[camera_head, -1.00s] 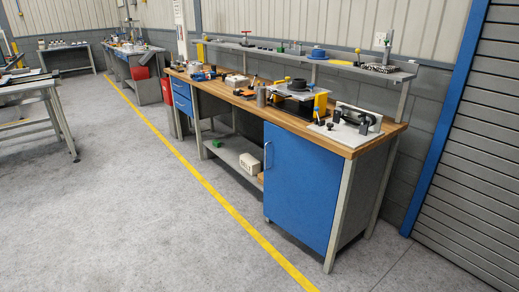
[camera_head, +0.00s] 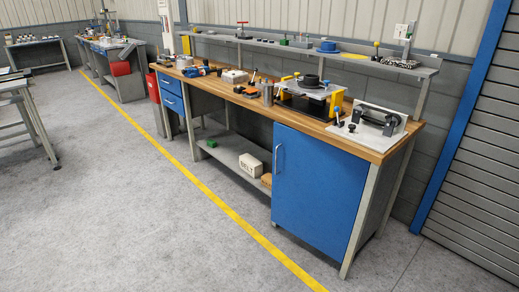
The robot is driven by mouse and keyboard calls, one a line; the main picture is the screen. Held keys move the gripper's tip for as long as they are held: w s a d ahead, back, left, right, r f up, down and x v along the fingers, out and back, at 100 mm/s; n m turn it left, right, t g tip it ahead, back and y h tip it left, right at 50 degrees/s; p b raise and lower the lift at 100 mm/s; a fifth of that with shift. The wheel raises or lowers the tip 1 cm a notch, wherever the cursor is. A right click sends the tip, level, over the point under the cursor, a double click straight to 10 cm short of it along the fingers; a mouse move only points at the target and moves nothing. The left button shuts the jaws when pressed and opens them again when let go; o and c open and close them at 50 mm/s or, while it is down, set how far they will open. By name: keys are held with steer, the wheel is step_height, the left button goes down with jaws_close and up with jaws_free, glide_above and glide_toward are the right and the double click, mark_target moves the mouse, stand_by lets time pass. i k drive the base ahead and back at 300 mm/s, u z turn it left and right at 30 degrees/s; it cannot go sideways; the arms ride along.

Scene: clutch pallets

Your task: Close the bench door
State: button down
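The bench door (camera_head: 316,192) is a flat blue panel at the right end of the wooden-topped workbench (camera_head: 235,92). It has a pale vertical bar handle (camera_head: 278,158) near its left edge. The door looks flush or nearly flush with the bench front; I cannot tell whether a small gap is open at its handle side. My gripper and arm are not in view.
Clear grey floor (camera_head: 140,215) lies in front, crossed by a yellow line (camera_head: 195,178). A white box (camera_head: 250,165) sits on the lower shelf left of the door. A grey shutter (camera_head: 480,170) stands at right. Another table (camera_head: 30,115) is at far left.

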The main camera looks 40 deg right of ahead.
mark_target(318, 186)
steer(key=u, duration=0.15)
steer(key=i, duration=0.95)
steer(key=u, duration=0.25)
